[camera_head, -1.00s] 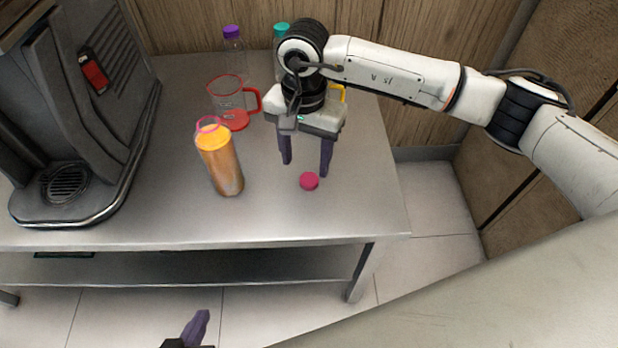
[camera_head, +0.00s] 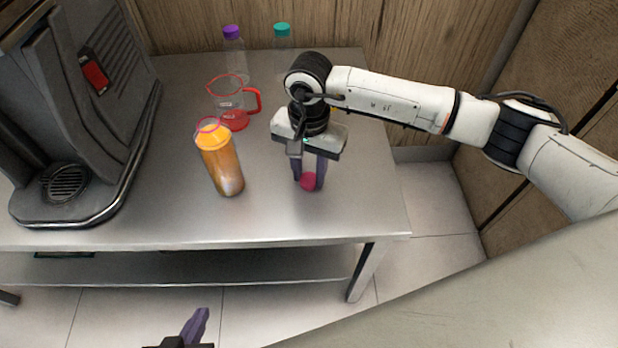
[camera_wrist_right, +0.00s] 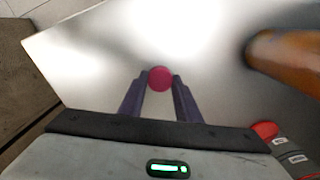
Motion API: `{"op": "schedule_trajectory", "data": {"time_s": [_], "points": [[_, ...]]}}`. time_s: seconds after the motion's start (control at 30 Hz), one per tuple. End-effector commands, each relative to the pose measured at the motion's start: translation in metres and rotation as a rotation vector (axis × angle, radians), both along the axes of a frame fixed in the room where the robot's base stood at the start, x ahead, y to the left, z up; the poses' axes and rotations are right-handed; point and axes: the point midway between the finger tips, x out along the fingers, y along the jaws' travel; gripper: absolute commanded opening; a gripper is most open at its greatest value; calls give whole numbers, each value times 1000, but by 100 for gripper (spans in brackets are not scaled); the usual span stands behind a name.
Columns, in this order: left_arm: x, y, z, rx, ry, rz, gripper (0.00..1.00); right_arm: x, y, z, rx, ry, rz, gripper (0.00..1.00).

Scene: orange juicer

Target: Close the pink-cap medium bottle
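The pink cap (camera_head: 309,182) is at the table's front right, between the fingertips of my right gripper (camera_head: 309,186). In the right wrist view the cap (camera_wrist_right: 160,78) sits between both fingertips, which appear to touch its sides. The medium bottle (camera_head: 222,171), filled with orange juice, stands upright to the left of the gripper. Its open mouth has a pink rim and no cap on it. The bottle (camera_wrist_right: 290,58) is partly cut off in the wrist view. Only a finger of my left gripper (camera_head: 194,328) shows at the bottom edge, below the table front.
A clear jug with a red handle (camera_head: 251,102) stands behind the bottle. Purple-capped (camera_head: 232,34) and teal-capped (camera_head: 282,32) bottles stand at the back. The grey juicer (camera_head: 75,110) fills the left. The metal table (camera_head: 150,220) is clear in front.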

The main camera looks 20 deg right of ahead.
Motion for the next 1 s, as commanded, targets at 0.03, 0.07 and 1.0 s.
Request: {"op": "schedule_trajectory", "data": {"time_s": [0.03, 0.07, 1.0], "points": [[-1, 0, -1, 0, 3, 0, 0, 0, 0, 0, 0, 0, 0, 10], [-2, 0, -1, 0, 4, 0, 0, 0, 0, 0, 0, 0, 0, 10], [1, 0, 2, 0, -2, 1, 0, 1, 0, 99, 0, -1, 0, 10]]}}
